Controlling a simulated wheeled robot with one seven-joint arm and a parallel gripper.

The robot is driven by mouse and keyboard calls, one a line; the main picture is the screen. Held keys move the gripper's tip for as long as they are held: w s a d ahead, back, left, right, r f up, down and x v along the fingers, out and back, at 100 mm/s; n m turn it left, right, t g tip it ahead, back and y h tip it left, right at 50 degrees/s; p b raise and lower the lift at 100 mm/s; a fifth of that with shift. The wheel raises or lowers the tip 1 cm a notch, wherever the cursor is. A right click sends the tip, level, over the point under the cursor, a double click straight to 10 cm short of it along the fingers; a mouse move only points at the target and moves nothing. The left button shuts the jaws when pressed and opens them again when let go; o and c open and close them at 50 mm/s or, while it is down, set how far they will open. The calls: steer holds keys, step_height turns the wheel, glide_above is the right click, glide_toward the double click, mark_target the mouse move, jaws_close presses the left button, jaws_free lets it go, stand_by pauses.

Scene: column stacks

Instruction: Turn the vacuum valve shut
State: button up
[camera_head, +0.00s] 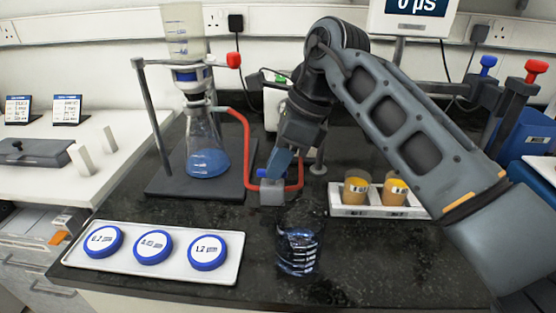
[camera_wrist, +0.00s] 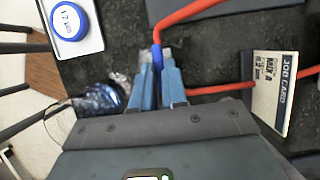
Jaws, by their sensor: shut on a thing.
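The vacuum valve is a small grey block (camera_head: 272,192) on the dark bench, joined to red tubing (camera_head: 247,140), with a blue handle (camera_head: 263,173). My gripper (camera_head: 277,165) reaches down to it from the right, with its blue fingers at the handle. In the wrist view my gripper (camera_wrist: 160,72) is shut on the blue handle (camera_wrist: 157,54), which shows between the fingertips. The fingers and wrist hide much of the valve, and the handle's exact angle is hard to tell. The tubing runs to a filter flask (camera_head: 206,150) holding blue liquid.
A white tray (camera_head: 233,277) with blue-rimmed round tins is at front left. A glass beaker (camera_head: 298,250) stands close in front of the valve. A white rack (camera_head: 350,211) with two amber cups is at right. A job card (camera_wrist: 272,90) shows in the wrist view.

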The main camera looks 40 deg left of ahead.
jaws_close()
steer(key=m+t+p, duration=0.1)
steer(key=m, duration=0.3)
steer(key=shift+s+d+r+m+t+y+p, duration=0.1)
steer(key=shift+s+m+t+y+p, duration=0.1)
steer(key=shift+m+t+y+p, duration=0.15)
steer(key=m, duration=0.1)
steer(key=m+t, duration=0.1)
steer(key=m, duration=0.1)
steer(key=m+t, duration=0.1)
steer(key=shift+s, duration=0.25)
steer(key=m, duration=0.2)
steer(key=m+t+h, duration=0.1)
steer(key=m, duration=0.2)
steer(key=shift+s+a+t, duration=0.2)
steer(key=shift+t, duration=0.05)
steer(key=m+t+h+b, duration=0.1)
steer(key=m, duration=0.3)
steer(key=shift+a, duration=0.1)
steer(key=shift+m, duration=0.25)
steer(key=o, duration=0.7)
jaws_free()
steer(key=shift+s, duration=0.1)
